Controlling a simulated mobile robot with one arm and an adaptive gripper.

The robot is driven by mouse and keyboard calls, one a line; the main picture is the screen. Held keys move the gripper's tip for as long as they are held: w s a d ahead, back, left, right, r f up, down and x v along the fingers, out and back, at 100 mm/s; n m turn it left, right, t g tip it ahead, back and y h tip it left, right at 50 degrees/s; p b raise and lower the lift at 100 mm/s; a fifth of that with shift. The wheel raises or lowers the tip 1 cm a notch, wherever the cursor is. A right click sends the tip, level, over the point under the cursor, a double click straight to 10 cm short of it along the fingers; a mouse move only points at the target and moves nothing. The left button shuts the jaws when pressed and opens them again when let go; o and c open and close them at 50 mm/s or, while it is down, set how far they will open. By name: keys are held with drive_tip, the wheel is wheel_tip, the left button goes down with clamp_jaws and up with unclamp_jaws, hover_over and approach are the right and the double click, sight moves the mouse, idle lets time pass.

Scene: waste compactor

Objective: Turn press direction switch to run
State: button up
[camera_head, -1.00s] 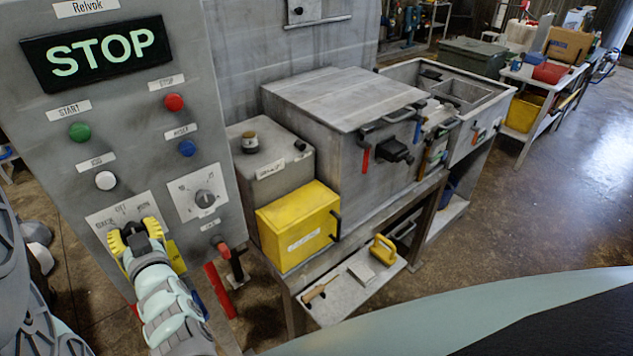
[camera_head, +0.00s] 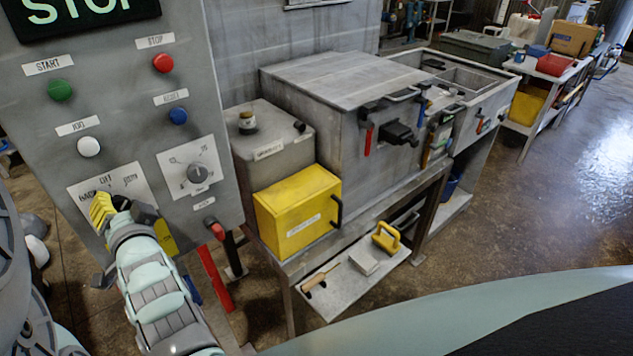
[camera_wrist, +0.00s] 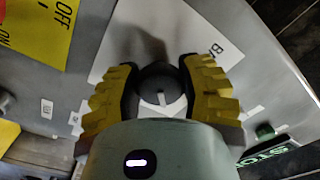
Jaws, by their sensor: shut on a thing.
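The press direction switch has a round black knob (camera_wrist: 158,88) with a pale pointer mark, seen between my fingers in the wrist view. Its white label plate (camera_head: 128,181) is on the grey control panel (camera_head: 125,75), with BACK and OFF legible and a third word at right too small to read surely. My gripper (camera_head: 122,205) has yellow ribbed fingers, and in the wrist view (camera_wrist: 158,76) they are closed on both sides of the knob. In the head view my gripper hides the knob, and I cannot tell which label it points to.
A rotary dial (camera_head: 200,173) sits right of the switch. Green (camera_head: 60,90), red (camera_head: 163,63), blue (camera_head: 178,115) and white (camera_head: 88,147) buttons are above. A red-tipped lever (camera_head: 216,231) sticks out below right. A yellow box (camera_head: 290,222) stands on the bench beyond.

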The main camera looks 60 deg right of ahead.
drive_tip(key=shift+m, duration=0.4)
drive_tip(key=o, duration=1.2)
drive_tip(key=v, duration=0.7)
drive_tip(key=shift+s, duration=0.3)
